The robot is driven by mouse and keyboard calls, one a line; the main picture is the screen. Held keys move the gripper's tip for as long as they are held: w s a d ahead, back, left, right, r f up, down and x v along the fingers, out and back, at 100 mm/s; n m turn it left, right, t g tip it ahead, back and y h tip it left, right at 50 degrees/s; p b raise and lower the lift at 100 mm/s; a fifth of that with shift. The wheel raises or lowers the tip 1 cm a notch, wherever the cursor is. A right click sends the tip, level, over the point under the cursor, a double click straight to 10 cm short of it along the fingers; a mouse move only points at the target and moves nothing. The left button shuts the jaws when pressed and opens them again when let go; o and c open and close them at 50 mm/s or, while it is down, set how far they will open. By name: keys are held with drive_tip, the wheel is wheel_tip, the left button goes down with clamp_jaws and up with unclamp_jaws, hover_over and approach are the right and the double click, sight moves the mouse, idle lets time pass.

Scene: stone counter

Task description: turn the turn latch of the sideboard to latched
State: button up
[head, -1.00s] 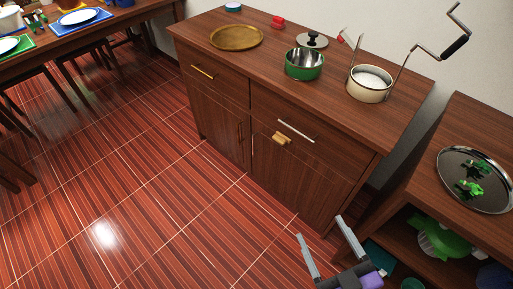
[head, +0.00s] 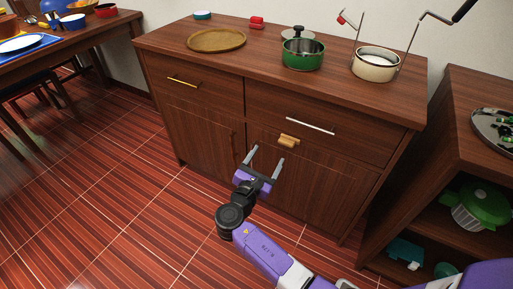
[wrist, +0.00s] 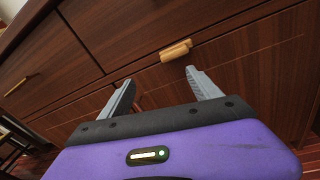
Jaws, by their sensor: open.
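The sideboard (head: 205,95) is dark brown wood with drawers above and doors below. The turn latch (head: 289,141) is a small light-wood piece at the top of the right door, just under the right drawer; it looks roughly horizontal. It also shows in the wrist view (wrist: 176,50), ahead of the fingers and nearer the right one. My gripper (head: 266,160) is open and empty, in front of the doors, below and left of the latch. In the wrist view my gripper (wrist: 163,85) has its fingers spread, apart from the latch.
The right drawer has a silver handle (head: 310,126). An open shelf (head: 455,150) stands close on the right. The floor in front is clear.

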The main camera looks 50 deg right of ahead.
sight(285, 144)
drive_tip(key=shift+n+g+h, duration=0.5)
drive_tip(key=shift+n+g, duration=0.2)
drive_tip(key=shift+g, duration=0.1)
drive_tip(key=shift+s+d+r+b, duration=0.15)
drive_tip(key=shift+s+d+b, duration=0.15)
drive_tip(key=shift+d, duration=1.05)
drive_tip(key=shift+s+d+r+b, duration=0.15)
drive_tip(key=shift+d+b, duration=0.25)
drive_tip(key=shift+d, duration=0.9)
drive_tip(key=shift+s+d+r+b, duration=0.15)
drive_tip(key=shift+s+d+b, duration=0.15)
drive_tip(key=shift+d, duration=1.05)
drive_tip(key=c, duration=1.4)
